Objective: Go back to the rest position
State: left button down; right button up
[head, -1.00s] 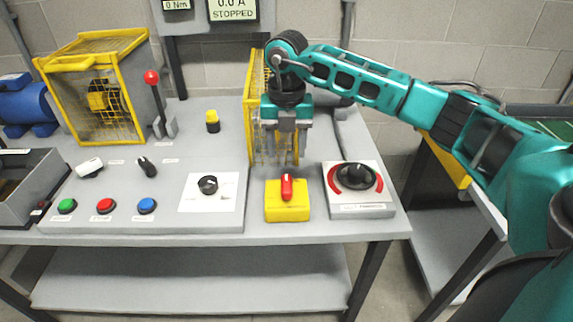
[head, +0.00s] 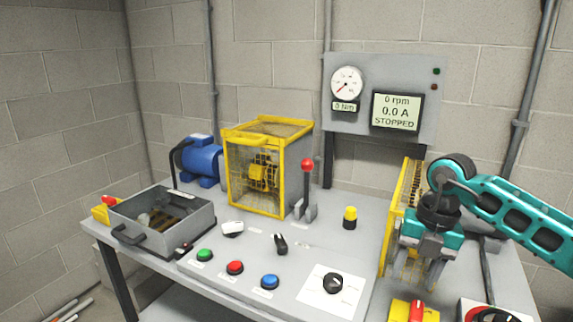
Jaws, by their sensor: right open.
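My right gripper (head: 417,270) is at the right of the head view, its teal arm coming in from the right edge. Its two grey fingers point down, apart and with nothing seen between them. It appears over the right part of the bench (head: 215,283), in front of a yellow mesh guard (head: 395,215). Below it in the picture is the yellow box with a red handle (head: 413,311), cut by the bottom edge. The fingers look apart from this box. My left gripper is not in view.
A caged yellow machine (head: 262,172), a red-knobbed lever (head: 307,185), a blue motor (head: 198,160) and a grey tray (head: 162,218) stand on the bench. A display panel (head: 385,95) reads STOPPED. A black knob (head: 333,283) and coloured buttons are at the front.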

jog(key=s+a+f+n+g+y, duration=0.1)
jog(key=s+a+f+y, duration=0.15)
jog(key=a, duration=0.35)
jog(key=s+a+f+n+y, duration=0.1)
jog(key=a+f+y, duration=0.15)
jog(key=a, duration=0.25)
jog(key=s+a+r+m+t+y, duration=0.1)
jog(key=a+r+m+t+y, duration=0.2)
jog(key=a+y, duration=0.35)
jog(key=s+a+r+m+t+y, duration=0.2)
jog(key=a+m+t+y, duration=0.1)
jog(key=a+y, duration=0.35)
jog(key=d+f+m+t+h, duration=0.9)
jog(key=m+t+h, duration=0.25)
jog(key=m, duration=0.55)
jog(key=s+d+f+m+g+h, duration=0.2)
jog(key=s+f+m+h, duration=0.1)
jog(key=s+f, duration=0.2)
jog(key=s+d+f+m+g+h, duration=0.3)
jog(key=s+f, duration=0.3)
jog(key=f, duration=0.4)
jog(key=shift+d+m+g, duration=0.35)
jog(key=shift+m, duration=0.05)
